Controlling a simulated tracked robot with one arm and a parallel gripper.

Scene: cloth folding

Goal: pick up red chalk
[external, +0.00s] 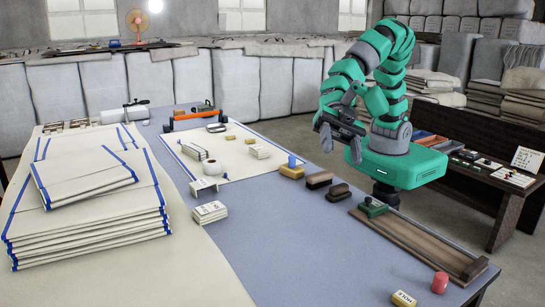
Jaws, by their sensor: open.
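A red, rounded, upright piece (440,282), which looks like the red chalk, stands on the blue-grey table at the near right, by the end of a long wooden board. My gripper (328,138) is open and hangs above the table's far right side. It is well apart from the red chalk, up and to the left of it in the picture. I see nothing held between its fingers.
The wooden board (412,238) and a yellow-and-white block (403,299) lie close to the red chalk. Dark brushes (320,180), a yellow block (291,172) and a blue piece (292,160) sit below my gripper. Folded cloth (90,215) is stacked at left. The table's near middle is clear.

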